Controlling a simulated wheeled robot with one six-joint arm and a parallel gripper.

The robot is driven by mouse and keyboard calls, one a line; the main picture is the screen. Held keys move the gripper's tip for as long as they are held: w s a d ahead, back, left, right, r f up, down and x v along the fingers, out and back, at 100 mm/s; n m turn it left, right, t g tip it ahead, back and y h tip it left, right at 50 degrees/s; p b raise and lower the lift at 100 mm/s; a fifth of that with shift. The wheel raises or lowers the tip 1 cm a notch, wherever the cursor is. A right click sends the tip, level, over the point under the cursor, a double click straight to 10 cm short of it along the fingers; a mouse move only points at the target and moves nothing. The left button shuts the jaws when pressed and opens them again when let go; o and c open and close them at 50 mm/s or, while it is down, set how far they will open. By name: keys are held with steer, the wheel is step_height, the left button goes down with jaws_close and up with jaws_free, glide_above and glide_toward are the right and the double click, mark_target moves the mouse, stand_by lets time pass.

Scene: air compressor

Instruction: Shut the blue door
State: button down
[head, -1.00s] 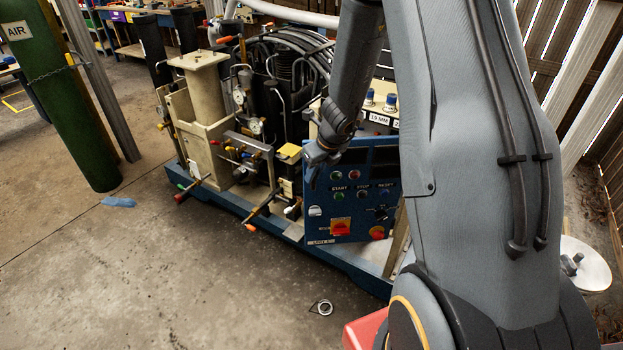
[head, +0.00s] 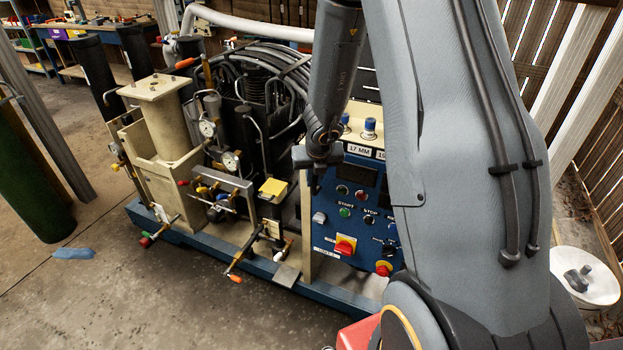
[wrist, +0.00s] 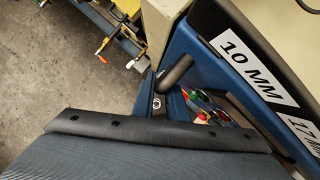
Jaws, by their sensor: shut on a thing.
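The blue door (head: 352,213) is a panel on the front of the compressor with START, STOP and RESET buttons and red knobs. My gripper (head: 318,165) is at its upper left corner, shut on the door's edge; the fingertips are small and partly hidden. The right side of the door is hidden behind my arm. The door looks near the front of the cabinet, and I cannot tell whether a gap is left. In the wrist view the buttons (wrist: 207,112) show from above, and the grip itself is unclear.
Gauges, valves and an orange-tipped lever (head: 236,278) stick out left of the door. A yellow pad (head: 273,188) sits close by. A green cylinder (head: 32,190) stands at the left.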

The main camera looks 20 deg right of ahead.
steer(key=shift+w+d+r, duration=0.1)
steer(key=shift+w+d, duration=0.1)
steer(key=shift+d, duration=0.05)
steer(key=c, duration=1.8)
jaws_free()
steer(key=shift+d, duration=0.1)
steer(key=shift+o, duration=0.2)
steer(key=shift+s+a+r+p, duration=0.2)
steer(key=shift+s+r+p, duration=0.05)
steer(key=shift+r+p, duration=0.2)
steer(key=p+v, duration=0.5)
steer(key=v, duration=0.1)
steer(key=shift+r, duration=0.35)
